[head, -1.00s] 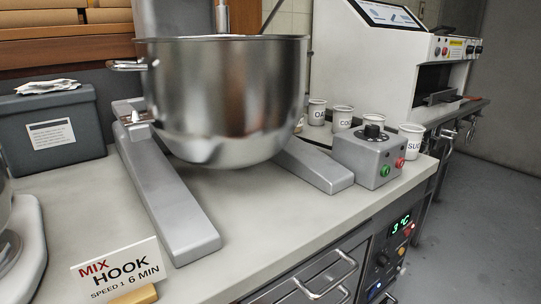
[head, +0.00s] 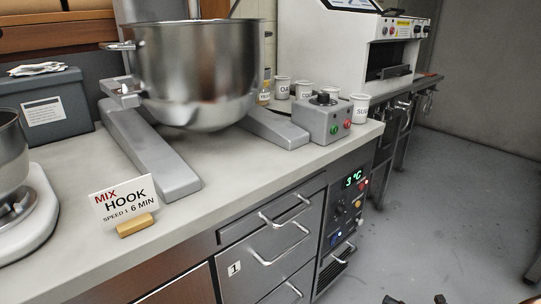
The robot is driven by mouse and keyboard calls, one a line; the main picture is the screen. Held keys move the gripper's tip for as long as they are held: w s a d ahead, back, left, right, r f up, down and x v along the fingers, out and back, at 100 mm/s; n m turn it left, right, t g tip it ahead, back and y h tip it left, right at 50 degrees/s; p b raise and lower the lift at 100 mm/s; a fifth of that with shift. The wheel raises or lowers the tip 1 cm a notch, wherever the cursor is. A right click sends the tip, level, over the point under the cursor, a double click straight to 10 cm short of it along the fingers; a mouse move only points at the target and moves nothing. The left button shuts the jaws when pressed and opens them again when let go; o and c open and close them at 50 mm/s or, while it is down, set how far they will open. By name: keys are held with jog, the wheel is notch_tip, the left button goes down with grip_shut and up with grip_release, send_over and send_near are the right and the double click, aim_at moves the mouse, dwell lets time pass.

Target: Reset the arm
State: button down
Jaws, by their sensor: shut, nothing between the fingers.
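My gripper cannot be made out in the head view. Small dark shapes (head: 391,300) cut off by the bottom edge, right of centre, are too little shown to identify. The task names no other object.
A steel mixer bowl (head: 196,75) stands over the counter (head: 85,165), with a control box (head: 322,118) and several labelled cups behind. A MIX HOOK card (head: 124,203) stands near the front edge. Drawers (head: 268,240) are below. The floor (head: 450,205) at right is mostly clear.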

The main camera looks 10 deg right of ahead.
jog(key=s+a+r+n+g+y+p, duration=0.1)
jog(key=a+r+n+g+p, duration=0.55)
jog(key=a+r+n, duration=0.65)
jog(key=s+a+r+n+g+y+p, duration=0.1)
jog(key=a+r+n+g+p, duration=0.5)
jog(key=a+r+n, duration=0.75)
jog(key=s+a+r+n+g+h+p, duration=0.25)
jog(key=s+r+n+p, duration=0.2)
jog(key=r, duration=0.25)
jog(key=s+a+r+n+g+h+p, duration=0.1)
jog(key=s+r+n+g+h+p, duration=0.15)
jog(key=s+r+n+h, duration=0.3)
jog(key=s+d+r+n+t+h+p, duration=0.2)
jog(key=s+r+n+p, duration=0.5)
jog(key=r, duration=0.5)
jog(key=shift+s+d+n+h, duration=0.9)
jog(key=shift+s+n+h, duration=0.1)
jog(key=shift+s+n, duration=0.05)
